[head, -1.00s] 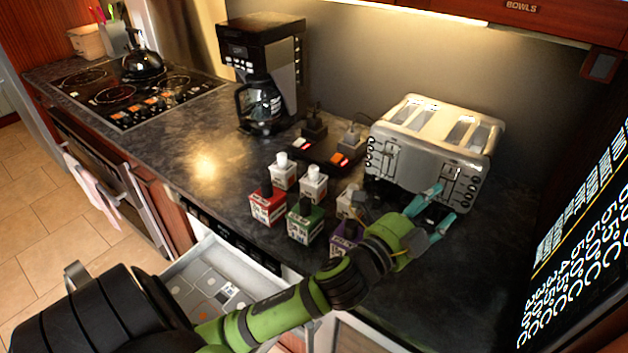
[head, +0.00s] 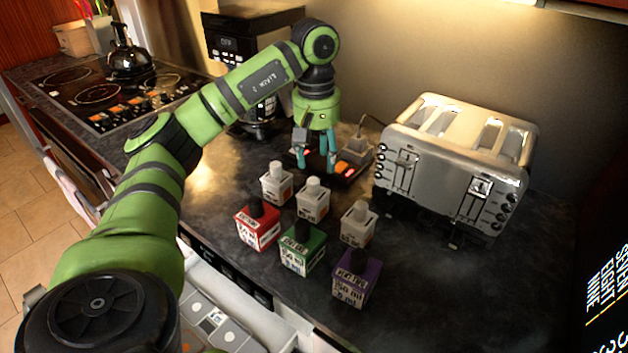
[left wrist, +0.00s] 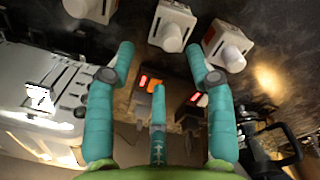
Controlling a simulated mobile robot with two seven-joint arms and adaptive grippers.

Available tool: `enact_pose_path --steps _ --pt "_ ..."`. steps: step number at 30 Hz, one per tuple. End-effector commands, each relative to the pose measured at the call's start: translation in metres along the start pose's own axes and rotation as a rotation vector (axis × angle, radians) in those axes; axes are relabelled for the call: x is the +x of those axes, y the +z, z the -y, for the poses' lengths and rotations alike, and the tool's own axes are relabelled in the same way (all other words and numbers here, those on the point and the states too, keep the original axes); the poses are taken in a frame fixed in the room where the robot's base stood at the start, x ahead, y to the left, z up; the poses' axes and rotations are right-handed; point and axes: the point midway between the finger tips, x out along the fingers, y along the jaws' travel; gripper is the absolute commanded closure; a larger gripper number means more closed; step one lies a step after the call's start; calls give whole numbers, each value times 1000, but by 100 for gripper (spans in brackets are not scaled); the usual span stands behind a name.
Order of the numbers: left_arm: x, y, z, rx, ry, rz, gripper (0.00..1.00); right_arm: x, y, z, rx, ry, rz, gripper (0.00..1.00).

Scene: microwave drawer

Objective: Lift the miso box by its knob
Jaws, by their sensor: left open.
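Several small boxes with knobs on top stand on the dark counter in the head view. White boxes with pale knobs stand at the back left (head: 277,189), middle (head: 312,206) and right (head: 358,230). In front are a red box (head: 257,234), a green box (head: 302,256) and a purple box (head: 351,285) with dark knobs. I cannot read which is the miso box. My left gripper (head: 318,167) is open and empty, pointing down behind the white boxes. The left wrist view shows its spread fingers (left wrist: 161,62), with white boxes (left wrist: 172,22) beyond the tips. My right gripper is out of view.
A power strip (head: 345,181) with red lights and plugs lies by my left gripper. A silver toaster (head: 455,165) stands right, and a coffee maker (head: 235,45) behind my arm. An open drawer (head: 225,312) is below the counter edge. Counter right of the purple box is clear.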

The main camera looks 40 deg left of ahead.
Motion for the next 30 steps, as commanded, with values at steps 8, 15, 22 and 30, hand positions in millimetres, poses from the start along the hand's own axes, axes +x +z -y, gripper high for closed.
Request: enact_pose_path --steps 8,15,22,30 --pt "23 -6 13 -1 -40 -13 46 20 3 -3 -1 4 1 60" --pt "46 -10 13 -3 -41 -10 46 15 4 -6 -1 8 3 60" --pt "76 -13 13 -2 -39 -12 46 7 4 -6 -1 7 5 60" --pt "80 -13 12 -2 -36 -12 46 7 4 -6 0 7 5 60"
